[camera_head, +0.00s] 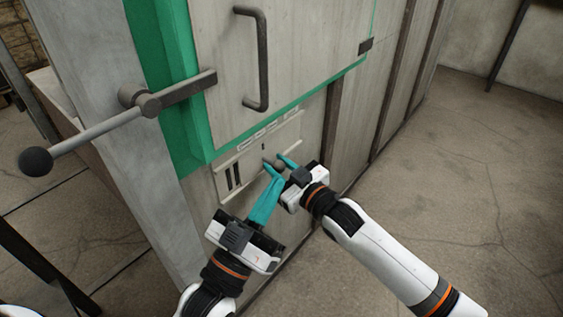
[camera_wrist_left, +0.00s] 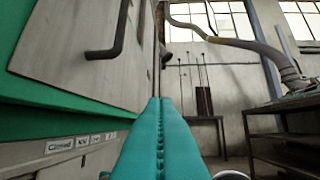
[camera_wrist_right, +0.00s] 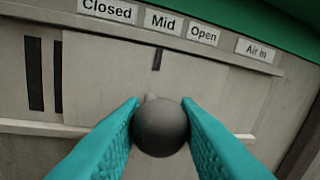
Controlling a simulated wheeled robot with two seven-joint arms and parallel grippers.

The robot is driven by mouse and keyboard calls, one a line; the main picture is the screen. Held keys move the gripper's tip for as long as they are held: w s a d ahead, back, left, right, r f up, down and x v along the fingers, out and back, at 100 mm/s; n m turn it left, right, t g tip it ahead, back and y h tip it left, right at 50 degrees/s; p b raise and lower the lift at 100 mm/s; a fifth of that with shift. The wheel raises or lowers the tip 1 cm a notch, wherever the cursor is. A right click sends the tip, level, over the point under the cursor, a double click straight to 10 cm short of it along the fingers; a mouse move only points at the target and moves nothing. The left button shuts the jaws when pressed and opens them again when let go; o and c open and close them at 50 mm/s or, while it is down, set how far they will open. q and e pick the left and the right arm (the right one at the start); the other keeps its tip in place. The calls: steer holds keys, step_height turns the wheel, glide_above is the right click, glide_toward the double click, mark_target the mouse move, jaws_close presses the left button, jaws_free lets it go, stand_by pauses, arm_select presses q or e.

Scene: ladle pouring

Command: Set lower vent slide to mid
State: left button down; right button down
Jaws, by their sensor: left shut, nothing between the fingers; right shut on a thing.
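The lower vent slide (camera_wrist_right: 210,90) is a flat grey plate with a round dark knob (camera_wrist_right: 160,127). My right gripper (camera_wrist_right: 160,118) is shut on this knob, one teal finger on each side. A dark mark on the plate stands below the "Mid" label (camera_wrist_right: 163,22), close to its middle. Two dark slots (camera_wrist_right: 45,75) show to the left. In the head view, the vent (camera_head: 250,158) is low on the furnace front. My left gripper (camera_head: 271,173) is shut and empty, its tips just below and beside the knob. Its closed fingers also show in the left wrist view (camera_wrist_left: 158,135).
The "Closed" (camera_wrist_right: 108,10), "Open" (camera_wrist_right: 203,34) and "Air in" (camera_wrist_right: 258,50) labels sit above the slide. A green-edged door with a bar handle (camera_head: 262,60) is above. A ball-ended lever (camera_head: 85,130) juts out left. The floor at right is clear.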

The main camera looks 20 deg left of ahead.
steer(key=c, duration=1.1)
jaws_free()
steer(key=shift+c, duration=0.2)
steer(key=shift+d, duration=0.1)
steer(key=shift+s+d, duration=0.1)
steer(key=shift+d, duration=0.1)
steer(key=p+v, duration=0.2)
steer(key=v, duration=0.2)
steer(key=shift+s+d+r, duration=0.1)
steer(key=shift+s+d, duration=0.1)
steer(key=shift+d, duration=0.15)
steer(key=p, duration=0.2)
glide_toward(284, 170)
arm_select(q)
step_height(284, 170, down, 13)
steer(key=a+g+y, duration=0.2)
steer(key=g+y, duration=0.1)
steer(key=g, duration=0.6)
steer(key=shift+g, duration=0.3)
arm_select(e)
steer(key=shift+s+d, duration=0.2)
steer(key=shift+s, duration=0.05)
